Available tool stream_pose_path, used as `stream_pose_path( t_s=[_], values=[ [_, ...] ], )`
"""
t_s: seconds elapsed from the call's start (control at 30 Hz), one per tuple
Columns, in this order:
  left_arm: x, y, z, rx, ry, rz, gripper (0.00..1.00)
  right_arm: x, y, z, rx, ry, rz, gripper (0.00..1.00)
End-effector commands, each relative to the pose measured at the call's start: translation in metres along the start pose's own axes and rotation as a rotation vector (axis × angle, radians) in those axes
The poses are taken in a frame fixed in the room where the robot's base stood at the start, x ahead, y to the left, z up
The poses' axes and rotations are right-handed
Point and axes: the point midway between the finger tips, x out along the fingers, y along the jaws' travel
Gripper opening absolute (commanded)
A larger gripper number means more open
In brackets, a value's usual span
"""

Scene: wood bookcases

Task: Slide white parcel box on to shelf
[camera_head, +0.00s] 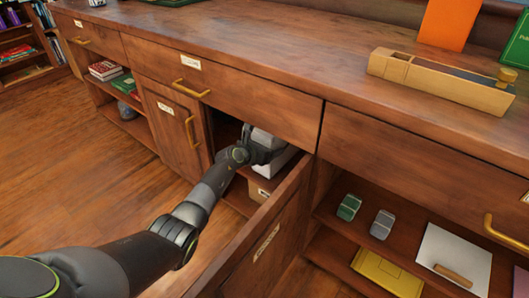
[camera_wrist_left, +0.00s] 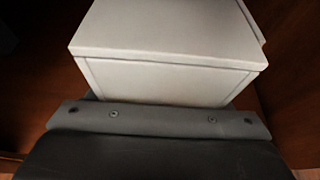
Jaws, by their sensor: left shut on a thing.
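The white parcel box (camera_head: 279,161) is inside the open cabinet, mostly hidden behind my left gripper and arm in the head view. My left gripper (camera_head: 262,147) reaches into the cabinet opening and is shut on the box. In the left wrist view the white box (camera_wrist_left: 167,68) fills the middle, just beyond the dark gripper body (camera_wrist_left: 155,120); the fingertips are hidden. The cabinet shelf (camera_head: 241,197) shows partly below the box. My right gripper is in neither view.
The open cabinet door (camera_head: 262,245) stands just right of my arm. A brown box (camera_head: 262,188) sits below the white one. On the right, open shelves hold a green item (camera_head: 349,207), a grey item (camera_head: 382,224) and a yellow folder (camera_head: 387,272). The floor at left is clear.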

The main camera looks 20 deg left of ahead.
Motion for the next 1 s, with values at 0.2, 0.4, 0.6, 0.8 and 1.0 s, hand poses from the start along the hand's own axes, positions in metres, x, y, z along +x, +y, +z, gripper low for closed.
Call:
stream_pose_path(
  t_s=[0.2,0.4,0.6,0.8,1.0],
  values=[
    [0.0028,-0.0001,0.0034,0.001,-0.004,0.0,0.4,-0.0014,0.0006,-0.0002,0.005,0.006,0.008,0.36],
    [0.0026,-0.0002,0.0035,0.0,-0.004,0.0,0.74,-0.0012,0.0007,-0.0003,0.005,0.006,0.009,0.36],
    [0.0026,-0.0001,0.003,0.0,-0.003,0.0,0.98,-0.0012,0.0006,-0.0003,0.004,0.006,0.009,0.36],
    [0.0026,-0.0002,0.0002,-0.001,0.002,-0.001,0.98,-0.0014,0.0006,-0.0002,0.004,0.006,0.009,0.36],
    [-0.0026,0.0058,0.0043,-0.001,0.002,0.001,0.98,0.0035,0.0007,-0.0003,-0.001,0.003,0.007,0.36]
  ],
)
